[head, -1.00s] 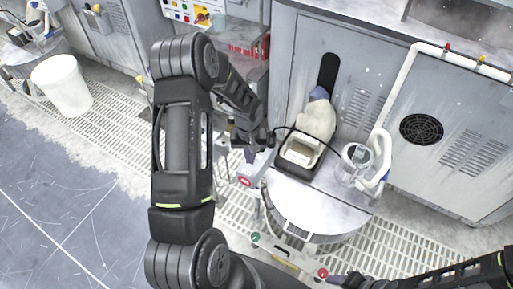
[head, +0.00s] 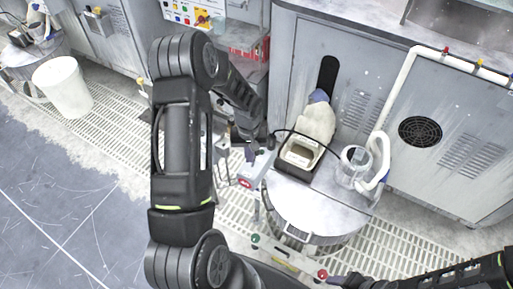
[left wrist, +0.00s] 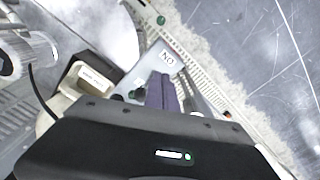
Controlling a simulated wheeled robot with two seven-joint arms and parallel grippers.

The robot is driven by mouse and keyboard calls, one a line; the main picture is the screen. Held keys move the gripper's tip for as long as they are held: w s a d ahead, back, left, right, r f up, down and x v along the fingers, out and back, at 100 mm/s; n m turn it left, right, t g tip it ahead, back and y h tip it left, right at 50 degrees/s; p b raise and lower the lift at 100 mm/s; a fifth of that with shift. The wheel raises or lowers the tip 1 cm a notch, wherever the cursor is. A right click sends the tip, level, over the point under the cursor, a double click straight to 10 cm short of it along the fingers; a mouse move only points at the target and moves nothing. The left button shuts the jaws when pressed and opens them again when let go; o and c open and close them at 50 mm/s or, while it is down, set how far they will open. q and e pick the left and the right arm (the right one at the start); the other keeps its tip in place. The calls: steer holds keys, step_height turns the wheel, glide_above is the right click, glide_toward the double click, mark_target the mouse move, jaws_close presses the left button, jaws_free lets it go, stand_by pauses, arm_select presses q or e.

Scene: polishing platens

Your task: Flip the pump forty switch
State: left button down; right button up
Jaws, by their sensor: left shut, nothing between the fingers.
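A small grey box (head: 256,168) with a red round mark on its near end stands at the left edge of the round drum top; I take it for the pump switch box. In the left wrist view the box (left wrist: 150,66) carries a white label whose marks I cannot read for certain. The switch lever is not clearly seen. My right gripper (head: 338,280) is at the bottom edge, its fingers unclear.
The round drum (head: 310,215) bears a cream-topped black device (head: 300,152), a white bottle (head: 318,122) and a clear jug (head: 355,165). Grey cabinets (head: 440,140) stand behind. A white bucket (head: 64,86) is at left. Red and green buttons sit on a bar in front.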

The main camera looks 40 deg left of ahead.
arm_select(q)
step_height(320, 180, up, 5)
steer(key=shift+f+p, duration=0.15)
steer(key=shift+p, duration=1.05)
steer(key=s+d+f+m+t+h, duration=0.1)
steer(key=d+f+m, duration=0.15)
steer(key=d, duration=0.65)
steer(key=s+d+f+m+t+h, duration=0.15)
steer(key=d+f, duration=0.25)
steer(key=d, duration=0.4)
steer(key=s+d+f+m+g+h, duration=0.1)
steer(key=s+d+f+g, duration=0.1)
steer(key=s+d, duration=1.2)
steer(key=shift+s+d+f+h, duration=0.15)
steer(key=shift+s+f+h, duration=0.15)
steer(key=shift+s, duration=0.5)
steer(key=shift+w+m, duration=0.1)
steer(key=shift+m, duration=0.2)
